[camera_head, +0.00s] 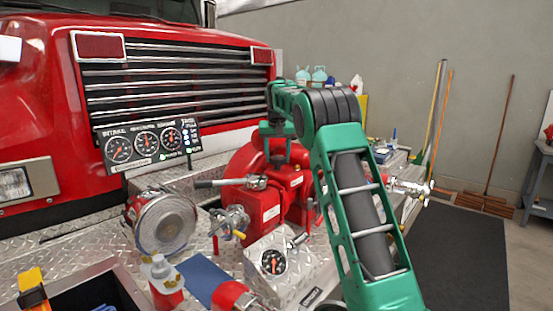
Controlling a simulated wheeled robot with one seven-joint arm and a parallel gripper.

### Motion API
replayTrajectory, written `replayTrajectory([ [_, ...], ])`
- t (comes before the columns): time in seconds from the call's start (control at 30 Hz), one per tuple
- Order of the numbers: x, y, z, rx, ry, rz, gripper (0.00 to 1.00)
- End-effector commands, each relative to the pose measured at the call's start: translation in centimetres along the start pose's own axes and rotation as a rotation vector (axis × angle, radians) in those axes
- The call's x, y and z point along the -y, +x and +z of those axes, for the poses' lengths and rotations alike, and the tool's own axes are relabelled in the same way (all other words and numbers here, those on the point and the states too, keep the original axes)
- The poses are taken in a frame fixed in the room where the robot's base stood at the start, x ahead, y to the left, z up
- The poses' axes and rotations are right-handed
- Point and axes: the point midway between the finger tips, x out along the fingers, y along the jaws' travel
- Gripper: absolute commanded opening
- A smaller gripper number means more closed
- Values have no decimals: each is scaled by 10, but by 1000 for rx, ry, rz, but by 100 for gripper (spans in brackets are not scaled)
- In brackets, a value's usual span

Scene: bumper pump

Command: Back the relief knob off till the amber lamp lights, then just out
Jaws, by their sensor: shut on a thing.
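My gripper (277,158) points down over the top of the red pump (290,188), at the end of my green arm. It is shut on the relief knob, which is mostly hidden between the fingers. The gauge panel (148,146) stands at left before the truck grille, with several round dials. A column of small lamps (191,131) is at its right end. They are too small to tell whether an amber one is lit.
A round metal-faced fitting (165,222), a small gauge box (271,262) and a red-and-white bottle (163,280) stand on the diamond-plate bumper. A black-rimmed tray (88,284) is at the lower left. Brooms (503,130) lean on the right wall.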

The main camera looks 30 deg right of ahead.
Motion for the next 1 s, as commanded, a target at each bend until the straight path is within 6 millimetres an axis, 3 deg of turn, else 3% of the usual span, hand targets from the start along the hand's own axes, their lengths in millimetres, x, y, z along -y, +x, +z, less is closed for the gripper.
replayTrajectory([
  [0.3,3,-2,0,-3,12,2,30],
  [0.33,3,-2,0,-3,11,2,59],
  [0.4,3,-1,0,-3,11,2,70],
  [0.77,2,-5,0,-3,13,4,70],
  [1.0,3,-41,-2,-5,12,2,70],
])
